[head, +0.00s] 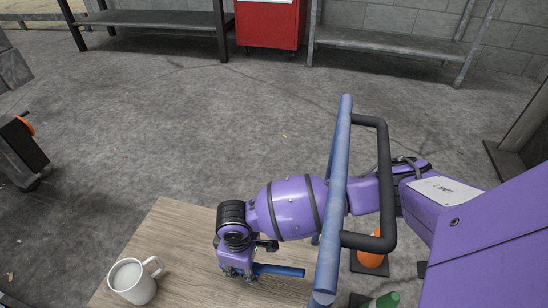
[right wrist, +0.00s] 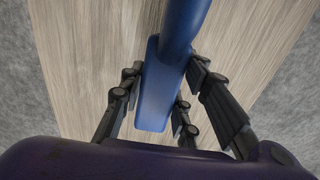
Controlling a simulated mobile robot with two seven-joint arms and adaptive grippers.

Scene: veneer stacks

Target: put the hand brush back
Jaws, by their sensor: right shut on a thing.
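My right gripper (head: 238,274) is low over the wooden tabletop (head: 180,235), pointing down. It is shut on the blue hand brush (head: 280,270), whose blue end sticks out to the right of the fingers. In the right wrist view the brush (right wrist: 160,85) lies between the dark finger pads of the right gripper (right wrist: 166,74), with wood grain behind it. I cannot tell whether the brush touches the table. Its bristles are not visible. My left gripper is out of view.
A white mug (head: 134,282) stands on the table, left of the gripper. A blue tube (head: 336,190) with a black handle (head: 384,185) crosses in front of my right arm. Orange (head: 370,259) and green (head: 384,301) items show beyond the table.

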